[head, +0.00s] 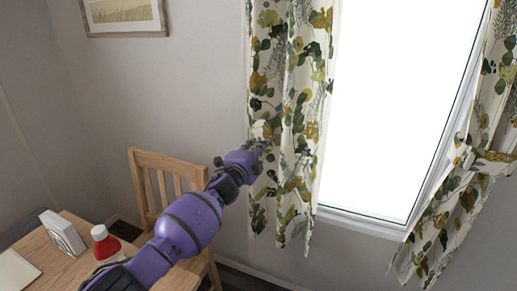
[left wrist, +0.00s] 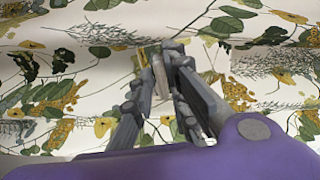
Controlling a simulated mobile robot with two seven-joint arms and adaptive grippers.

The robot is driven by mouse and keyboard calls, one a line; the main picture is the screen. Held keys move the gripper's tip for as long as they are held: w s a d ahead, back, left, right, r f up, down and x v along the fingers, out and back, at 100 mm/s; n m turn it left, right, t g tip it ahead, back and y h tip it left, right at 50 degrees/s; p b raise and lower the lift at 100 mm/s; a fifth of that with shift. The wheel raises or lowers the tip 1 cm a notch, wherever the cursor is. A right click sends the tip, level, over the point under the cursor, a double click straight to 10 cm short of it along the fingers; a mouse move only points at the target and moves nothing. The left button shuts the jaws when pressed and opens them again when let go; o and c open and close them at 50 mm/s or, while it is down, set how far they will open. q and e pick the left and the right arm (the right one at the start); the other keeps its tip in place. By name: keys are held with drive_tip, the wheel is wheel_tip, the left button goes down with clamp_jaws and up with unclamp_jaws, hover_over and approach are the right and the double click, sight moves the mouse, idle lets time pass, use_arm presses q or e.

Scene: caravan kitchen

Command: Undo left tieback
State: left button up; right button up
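The left curtain (head: 290,90), cream with green and yellow leaves, hangs almost straight at the window's left side, with no gathered waist visible. My left gripper (head: 264,141) is at the curtain's left edge, around mid-height. In the left wrist view my left gripper (left wrist: 162,58) has its fingertips close together on a narrow pale strip (left wrist: 160,72), which looks like the left tieback; patterned cloth fills the view behind. A small whitish piece (head: 261,129) shows at the fingertips in the head view. The tieback's other end and any hook cannot be made out. My right gripper is not in view.
The right curtain (head: 440,215) is gathered by its tieback (head: 495,156). A bright window (head: 390,100) lies between the curtains.

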use_arm(q)
drive_tip(key=shift+o, duration=0.8)
drive_tip(key=v, duration=1.2)
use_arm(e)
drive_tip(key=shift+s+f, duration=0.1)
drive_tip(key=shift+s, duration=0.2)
